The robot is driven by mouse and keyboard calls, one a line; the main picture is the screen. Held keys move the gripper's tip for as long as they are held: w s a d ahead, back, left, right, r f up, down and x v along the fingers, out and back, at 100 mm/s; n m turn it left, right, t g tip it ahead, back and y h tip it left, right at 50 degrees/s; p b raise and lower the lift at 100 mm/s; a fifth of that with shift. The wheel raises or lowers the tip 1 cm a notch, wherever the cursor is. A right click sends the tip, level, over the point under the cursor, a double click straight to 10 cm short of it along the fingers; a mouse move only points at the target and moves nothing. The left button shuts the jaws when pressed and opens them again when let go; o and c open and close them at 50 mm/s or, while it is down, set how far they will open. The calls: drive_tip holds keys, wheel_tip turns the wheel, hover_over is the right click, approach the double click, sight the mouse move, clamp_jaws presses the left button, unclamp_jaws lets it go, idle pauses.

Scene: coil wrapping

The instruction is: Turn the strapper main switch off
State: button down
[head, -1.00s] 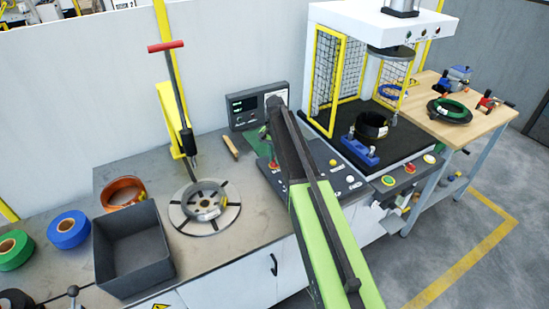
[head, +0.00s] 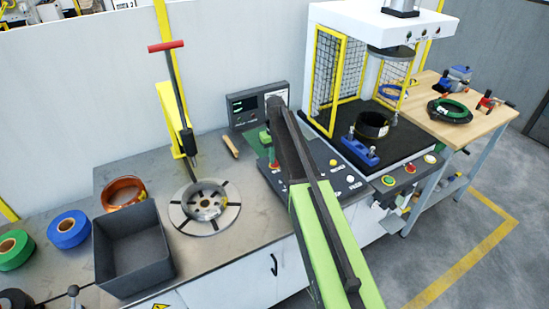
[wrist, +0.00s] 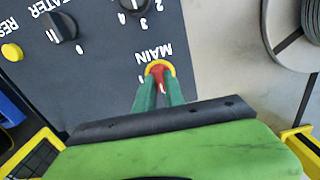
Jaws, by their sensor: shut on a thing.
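The main switch (wrist: 157,70) is a red knob on a yellow round base, beside the word MAIN on the dark control panel (wrist: 100,80) in the wrist view. My gripper (wrist: 159,84) has its two green fingers closed on the knob, one on each side. The red of the knob shows between the fingertips, and a small white mark shows by it. In the head view my gripper (head: 269,148) is down at the panel's left rear part, and my arm hides much of the panel. The exact angle of the knob is hard to tell.
A black heater selector (wrist: 60,27) and a yellow button (wrist: 12,52) are on the same panel. A grey display box (head: 257,104) stands behind it. A round slotted turntable (head: 204,207) with a ring is to the left, and a caged press (head: 365,130) to the right.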

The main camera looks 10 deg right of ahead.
drive_tip(key=shift+n, duration=0.4)
drive_tip(key=c, duration=1.4)
unclamp_jaws()
drive_tip(key=shift+c, duration=0.2)
wheel_tip(320, 180, up, 17)
drive_tip(key=p, duration=1.7)
drive_tip(key=shift+r, duration=0.15)
